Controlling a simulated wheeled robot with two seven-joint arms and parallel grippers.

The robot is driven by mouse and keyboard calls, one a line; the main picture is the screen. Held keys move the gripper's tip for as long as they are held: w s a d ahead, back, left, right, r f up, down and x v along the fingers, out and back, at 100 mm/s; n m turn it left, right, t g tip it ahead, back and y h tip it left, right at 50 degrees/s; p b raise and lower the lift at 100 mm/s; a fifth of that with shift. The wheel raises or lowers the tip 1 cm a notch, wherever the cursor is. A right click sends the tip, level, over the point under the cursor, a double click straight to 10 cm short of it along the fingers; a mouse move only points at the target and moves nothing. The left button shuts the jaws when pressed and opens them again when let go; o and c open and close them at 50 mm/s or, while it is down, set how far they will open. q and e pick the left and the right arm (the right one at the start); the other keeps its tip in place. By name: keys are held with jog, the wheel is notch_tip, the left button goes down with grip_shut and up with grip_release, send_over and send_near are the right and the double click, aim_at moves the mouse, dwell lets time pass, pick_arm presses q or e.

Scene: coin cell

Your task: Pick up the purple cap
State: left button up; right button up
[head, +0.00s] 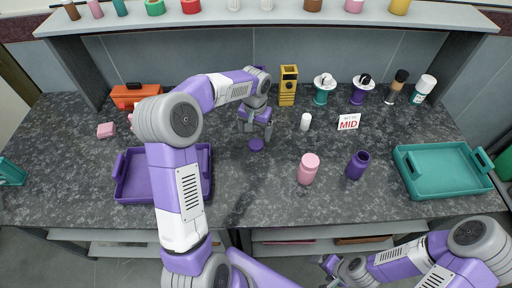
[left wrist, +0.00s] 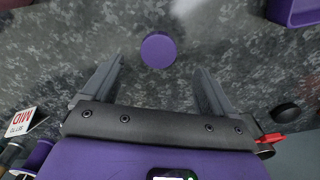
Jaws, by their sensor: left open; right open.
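The purple cap (head: 256,144) is a small round disc lying flat on the dark speckled counter, near its middle. In the left wrist view the cap (left wrist: 158,50) lies beyond and between the fingertips. My left gripper (head: 257,130) is open and empty above the counter, just behind the cap; its two fingers also show in the left wrist view (left wrist: 155,72), apart from the cap. My right gripper (head: 330,272) is low at the front of the head view, in front of the counter and far from the cap.
A purple tray (head: 122,178) is left, partly behind my left arm. A teal tray (head: 445,195) is right. A pink bottle (head: 308,169), open purple bottle (head: 357,166), white bottle (head: 306,121) and MID sign (head: 348,123) stand right of the cap. Counter around the cap is clear.

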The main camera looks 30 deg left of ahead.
aim_at(256, 144)
pick_arm(q)
notch_tip(256, 144, down, 6)
jog(key=shift+w+f+b, duration=0.1)
jog(key=shift+f+b, duration=0.1)
jog(key=shift+b, duration=1.05)
jog(key=shift+r, duration=0.1)
jog(key=shift+c, duration=0.5)
jog(key=c, duration=1)
jog(key=shift+c, duration=0.2)
